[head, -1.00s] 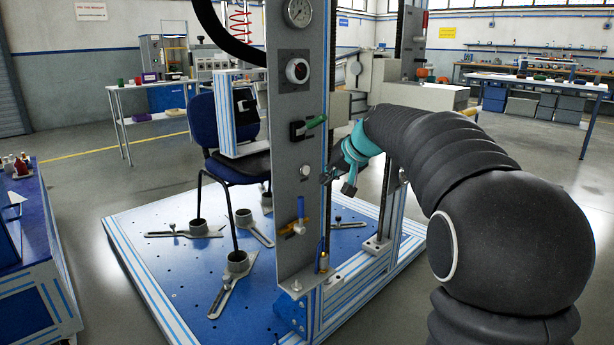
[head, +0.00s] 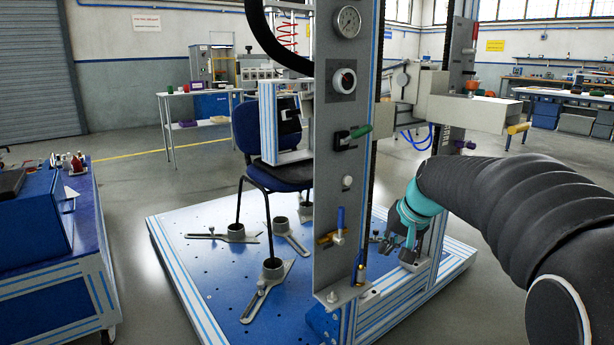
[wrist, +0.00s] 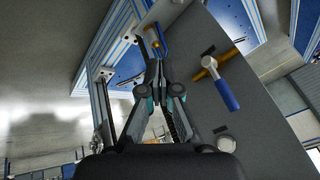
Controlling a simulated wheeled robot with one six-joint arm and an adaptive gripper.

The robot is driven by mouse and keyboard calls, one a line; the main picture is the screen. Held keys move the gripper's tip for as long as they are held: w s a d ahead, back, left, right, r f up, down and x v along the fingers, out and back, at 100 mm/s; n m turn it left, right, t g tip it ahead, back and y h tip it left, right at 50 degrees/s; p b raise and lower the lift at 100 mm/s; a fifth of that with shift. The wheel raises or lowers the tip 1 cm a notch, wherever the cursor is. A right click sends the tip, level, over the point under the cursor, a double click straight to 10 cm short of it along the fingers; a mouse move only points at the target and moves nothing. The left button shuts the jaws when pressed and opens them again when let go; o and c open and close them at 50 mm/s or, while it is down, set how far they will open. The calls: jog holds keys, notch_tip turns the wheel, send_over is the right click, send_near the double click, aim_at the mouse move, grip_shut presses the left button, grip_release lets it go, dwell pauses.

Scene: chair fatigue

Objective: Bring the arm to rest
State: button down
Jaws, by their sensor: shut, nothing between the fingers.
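My gripper (head: 388,248) hangs at the end of my dark sleeved arm, past its teal wrist band, to the right of the grey panel of the test rig in the head view. In the wrist view my gripper (wrist: 158,75) has its fingers together, with nothing held.
A blue chair (head: 247,130) stands on the rig's blue base plate (head: 205,275) among several foot clamps. A blue cart (head: 55,290) with small bottles stands at the left. Open floor lies between the cart and the rig.

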jog(key=s+a+f+n+h, duration=0.1)
jog(key=s, duration=1.3)
jog(key=s+a+f+n+h+p, duration=0.1)
jog(key=s+f, duration=0.1)
jog(key=s, duration=1.3)
jog(key=shift+s+a+h, duration=0.3)
